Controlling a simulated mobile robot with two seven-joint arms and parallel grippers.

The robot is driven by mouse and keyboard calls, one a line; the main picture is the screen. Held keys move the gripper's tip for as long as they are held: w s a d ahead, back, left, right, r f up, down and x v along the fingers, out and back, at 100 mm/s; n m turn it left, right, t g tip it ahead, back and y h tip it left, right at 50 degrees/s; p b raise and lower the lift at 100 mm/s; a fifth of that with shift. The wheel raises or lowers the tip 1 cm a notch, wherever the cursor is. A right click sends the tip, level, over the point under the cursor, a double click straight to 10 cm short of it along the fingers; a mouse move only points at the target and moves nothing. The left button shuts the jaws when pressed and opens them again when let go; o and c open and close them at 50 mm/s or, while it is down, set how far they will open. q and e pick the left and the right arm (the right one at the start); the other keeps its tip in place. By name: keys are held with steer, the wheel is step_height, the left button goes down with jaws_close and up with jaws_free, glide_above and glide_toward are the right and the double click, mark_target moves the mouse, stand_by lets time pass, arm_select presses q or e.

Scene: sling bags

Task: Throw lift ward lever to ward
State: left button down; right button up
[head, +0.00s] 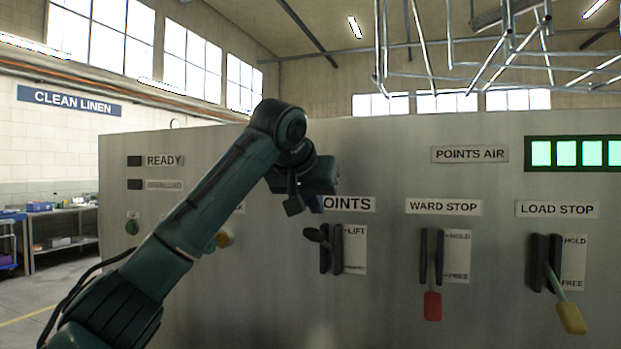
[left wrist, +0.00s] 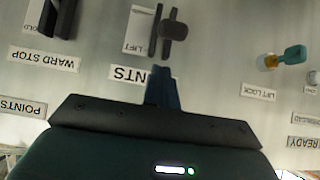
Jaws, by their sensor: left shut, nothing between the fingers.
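The points lever has a dark knob (head: 316,236) that sits at the upper part of its black slot, beside the word LIFT on its white plate (head: 355,252). The plate's lower word is too blurred to read. The upside-down left wrist view also shows the knob (left wrist: 174,30). In the left wrist view the closed fingers (left wrist: 162,88) point towards the slot, apart from the knob. My right gripper is not in view.
The ward stop lever (head: 432,305) has a red handle hanging down. The load stop lever (head: 571,317) has a yellow handle, also down. A teal key piece (left wrist: 292,55) is at the LIFT LOCK label (left wrist: 258,93). Green lamps (head: 566,153) glow beside POINTS AIR.

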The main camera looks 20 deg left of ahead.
mark_target(322, 241)
arm_select(q)
steer(key=shift+s+f, duration=0.3)
steer(key=shift+f, duration=0.25)
steer(key=shift+s+f, duration=0.25)
steer(key=shift+f, duration=0.3)
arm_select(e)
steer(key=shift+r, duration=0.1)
arm_select(q)
steer(key=shift+f, duration=0.1)
